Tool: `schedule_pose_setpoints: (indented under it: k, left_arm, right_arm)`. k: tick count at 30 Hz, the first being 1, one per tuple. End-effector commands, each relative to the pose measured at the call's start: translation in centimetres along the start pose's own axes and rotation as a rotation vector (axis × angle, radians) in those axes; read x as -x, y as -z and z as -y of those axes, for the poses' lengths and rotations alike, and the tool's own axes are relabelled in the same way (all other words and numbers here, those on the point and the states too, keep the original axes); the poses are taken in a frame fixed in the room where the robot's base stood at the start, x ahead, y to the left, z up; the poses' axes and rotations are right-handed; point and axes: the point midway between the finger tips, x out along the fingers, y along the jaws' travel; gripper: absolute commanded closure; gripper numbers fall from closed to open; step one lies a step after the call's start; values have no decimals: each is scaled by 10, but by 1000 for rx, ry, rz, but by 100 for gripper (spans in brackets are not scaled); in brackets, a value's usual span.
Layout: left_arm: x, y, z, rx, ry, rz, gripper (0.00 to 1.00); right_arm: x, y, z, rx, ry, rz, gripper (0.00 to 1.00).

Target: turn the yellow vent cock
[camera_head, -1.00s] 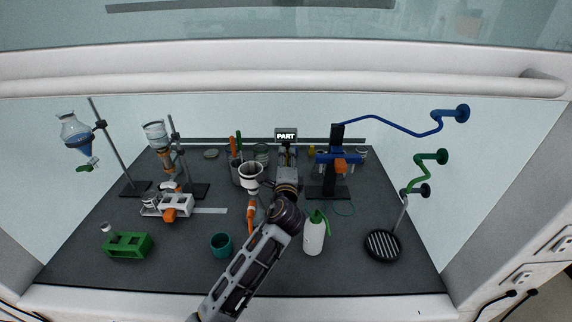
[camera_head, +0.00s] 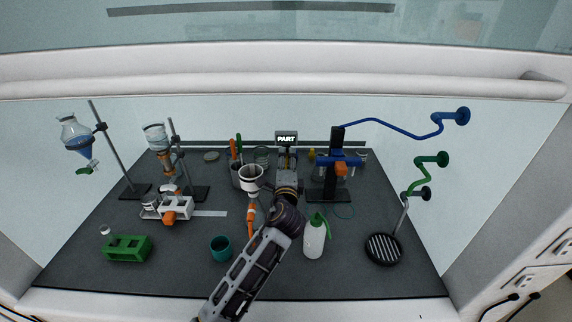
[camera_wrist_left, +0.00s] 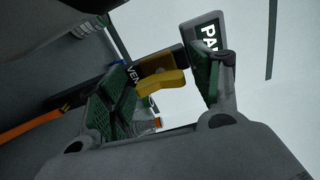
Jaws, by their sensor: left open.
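The yellow vent cock (camera_wrist_left: 162,82) shows in the left wrist view, beside a dark label whose visible letters read "VEN". Its handle lies between the two green-padded fingers of my left gripper (camera_wrist_left: 166,90), with a visible gap to the right finger. Whether the left finger touches it I cannot tell. My left gripper is open. In the head view my left gripper (camera_head: 287,168) is at the middle back of the bench, in front of the "PART" sign (camera_head: 286,139), and hides the cock. My right gripper is not in view.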

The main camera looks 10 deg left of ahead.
Motion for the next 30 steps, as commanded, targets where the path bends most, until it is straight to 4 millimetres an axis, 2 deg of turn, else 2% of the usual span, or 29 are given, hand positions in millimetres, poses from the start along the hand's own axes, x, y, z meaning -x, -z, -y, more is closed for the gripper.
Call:
schedule_pose_setpoints:
  k: [11,30]
  left_arm:
    - [11,0,-1,-1,-1,0,36]
    - [79,0,-1,-1,-2,-1,36]
  right_arm:
    - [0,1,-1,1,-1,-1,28]
    - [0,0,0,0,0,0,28]
